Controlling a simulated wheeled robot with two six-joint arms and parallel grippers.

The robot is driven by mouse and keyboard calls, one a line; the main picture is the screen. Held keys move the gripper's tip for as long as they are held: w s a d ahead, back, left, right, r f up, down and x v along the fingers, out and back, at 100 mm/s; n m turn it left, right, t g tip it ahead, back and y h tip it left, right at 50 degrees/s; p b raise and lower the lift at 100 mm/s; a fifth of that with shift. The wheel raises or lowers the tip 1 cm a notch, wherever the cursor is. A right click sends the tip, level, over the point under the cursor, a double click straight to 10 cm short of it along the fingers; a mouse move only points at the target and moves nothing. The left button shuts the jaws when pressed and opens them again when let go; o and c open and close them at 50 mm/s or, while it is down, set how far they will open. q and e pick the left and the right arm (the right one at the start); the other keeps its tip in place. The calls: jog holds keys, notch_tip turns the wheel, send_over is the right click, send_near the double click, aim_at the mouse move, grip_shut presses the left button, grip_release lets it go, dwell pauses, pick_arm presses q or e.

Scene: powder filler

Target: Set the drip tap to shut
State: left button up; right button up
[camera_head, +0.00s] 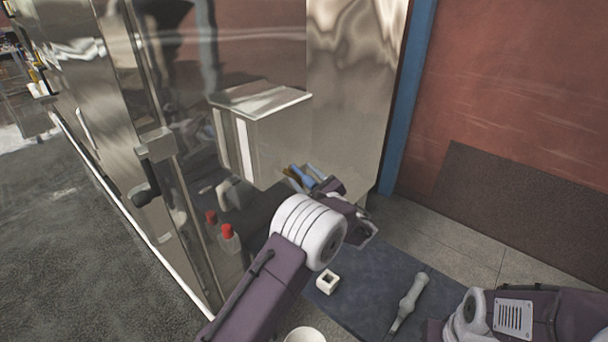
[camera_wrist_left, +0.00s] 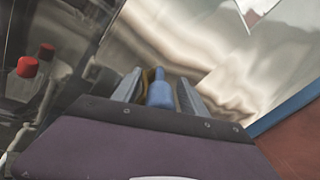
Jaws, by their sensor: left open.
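The drip tap's blue handle (camera_head: 302,177) shows at the lower front of the steel machine, with a brass-coloured part beside it. In the left wrist view the blue handle (camera_wrist_left: 159,92) stands between the two grey fingers of my left gripper (camera_wrist_left: 157,86). The fingers are apart, with some space at each side of the handle. In the head view my left gripper (camera_head: 306,176) is at the tap, and it hides part of the tap and its outlet. My right gripper is not in view; only part of my right arm shows at the lower right.
A steel box (camera_head: 270,130) juts from the machine above the tap. A dark mat (camera_head: 365,305) below holds a white square piece (camera_head: 327,281) and a pale long item (camera_head: 409,300). A white cup (camera_head: 304,335) is at the bottom edge.

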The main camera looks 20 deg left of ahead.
pick_arm(q)
jog(key=shift+s+d+r, duration=0.1)
jog(key=shift+s+d, duration=0.05)
jog(key=shift+d, duration=0.05)
jog(key=shift+c, duration=1.4)
grip_shut()
